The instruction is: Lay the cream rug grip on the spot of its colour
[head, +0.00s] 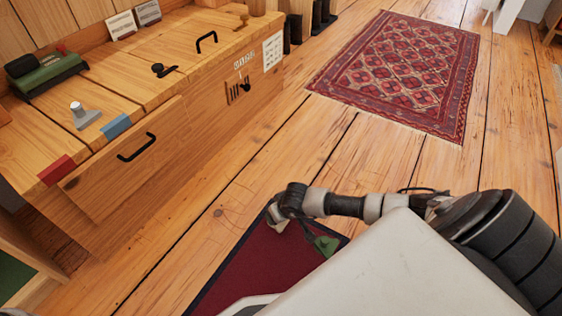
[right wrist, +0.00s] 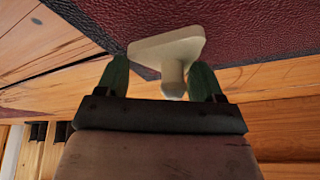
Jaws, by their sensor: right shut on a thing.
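The cream rug grip (right wrist: 165,48) is a flat triangular plate with a short round stem, seen in the right wrist view. My right gripper (right wrist: 161,70) is shut on its stem between the green fingers. In the head view my right gripper (head: 322,243) is over the dark red mat (head: 262,272), which lies on the floor. The grip cannot be made out there. The mat (right wrist: 255,25) also shows behind the grip in the right wrist view; whether they touch is unclear. I see no cream spot. My left gripper is not in view.
A wooden chest (head: 190,130) stands left of the mat, with a grey knobbed piece (head: 86,116), a blue block (head: 116,126), a red block (head: 57,170) and a green object (head: 46,72) on it. A patterned rug (head: 405,70) lies beyond. Bare floor separates them.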

